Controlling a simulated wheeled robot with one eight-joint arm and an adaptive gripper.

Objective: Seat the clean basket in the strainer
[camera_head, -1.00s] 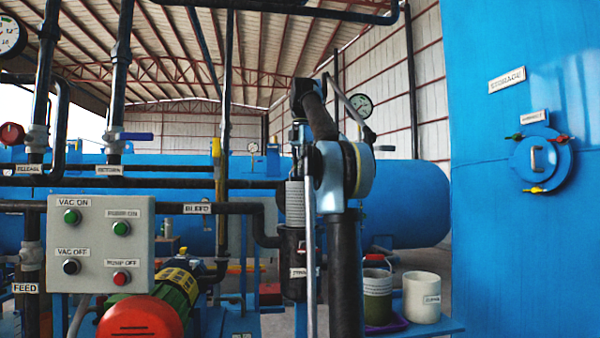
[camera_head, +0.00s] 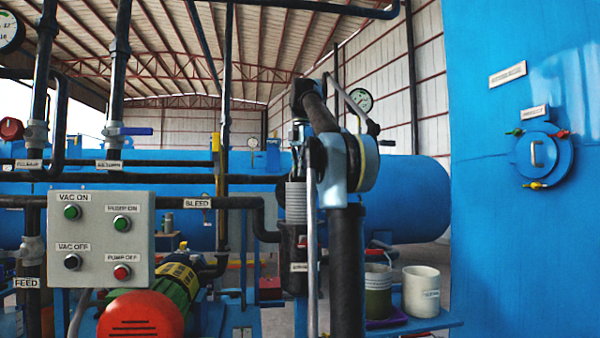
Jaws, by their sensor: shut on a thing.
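A grey ribbed cylinder, which looks like the clean basket (camera_head: 296,201), hangs upright below my gripper (camera_head: 298,168). My gripper is shut on its top; the fingers are small and partly hidden by my arm. The strainer (camera_head: 293,262) is a black upright body with a white label, directly below the basket. The basket's lower end meets the strainer's top in the picture; whether it is inside the opening I cannot tell. My arm covers the area just right of the strainer.
A grey control box (camera_head: 100,240) and a green-and-red pump (camera_head: 150,307) stand left. A green-and-white pot (camera_head: 378,292) and a white pot (camera_head: 421,291) stand on a blue shelf (camera_head: 440,325) at right. Black pipes (camera_head: 255,215) run close beside the strainer. A blue storage tank (camera_head: 530,250) fills the right.

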